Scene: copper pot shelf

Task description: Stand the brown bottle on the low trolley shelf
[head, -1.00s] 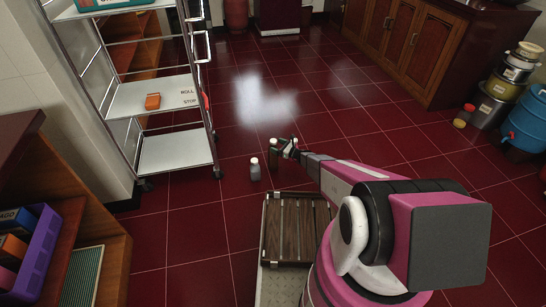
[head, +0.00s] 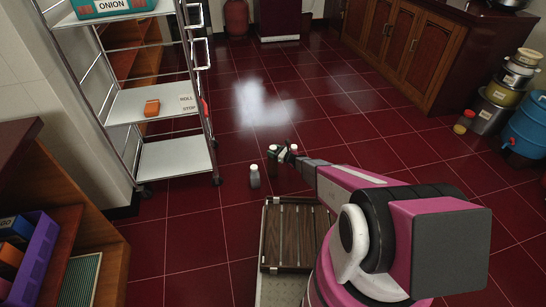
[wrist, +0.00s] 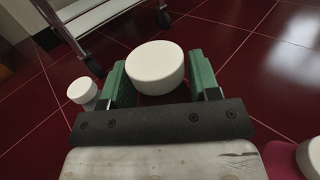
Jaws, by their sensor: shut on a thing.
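My gripper (wrist: 157,80), with green fingers, is shut on a white-capped bottle. The bottle's white cap (wrist: 155,67) sits between the fingers in the wrist view. In the head view this bottle (head: 272,160) looks dark and upright, partly hidden by the gripper; its colour is hard to tell, and I cannot tell whether it touches the floor. I take it as the brown bottle. The trolley (head: 207,110) stands to the left of it. Its low shelf (head: 175,158) is bare, close above the floor.
A grey white-capped bottle (head: 254,177) stands just left of the held one. An orange block (head: 152,107) lies on the trolley's middle shelf. Floor between bottles and trolley is clear.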

